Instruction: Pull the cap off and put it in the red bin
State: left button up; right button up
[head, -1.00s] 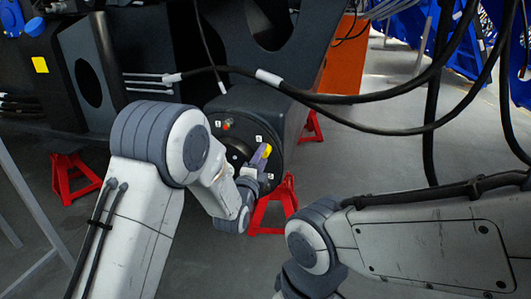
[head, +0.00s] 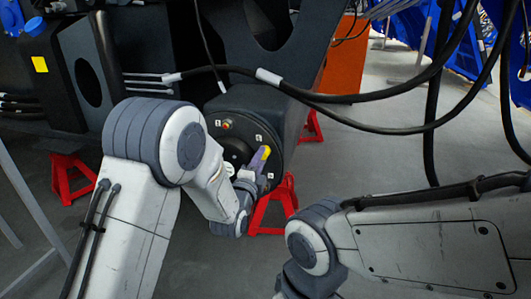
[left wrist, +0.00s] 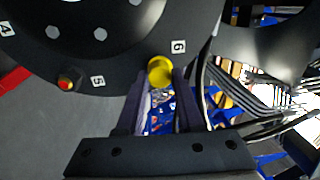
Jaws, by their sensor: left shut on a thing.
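The yellow cap (left wrist: 160,72) sits between the two fingertips of my left gripper (left wrist: 161,88) in the left wrist view. The gripper is shut on it. The cap overlaps the edge of a round black plate (left wrist: 120,55) near the label 6; I cannot tell whether it is still seated. In the head view the yellow cap (head: 266,152) shows at the tip of my left gripper (head: 262,163), in front of the round plate. My right gripper is outside the views; only my right arm shows. I see no red bin that I can identify.
Another fitting with a red-orange tip (left wrist: 67,80) is on the plate near the label 5. Red stands (head: 272,207) hold up the dark chassis (head: 160,40). Black cables (head: 400,133) hang across the right side. An orange box (head: 345,55) stands behind. Grey floor is open at right.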

pick_arm(q)
jog(key=shift+b+v, duration=0.4)
jog(key=shift+v, duration=1.45)
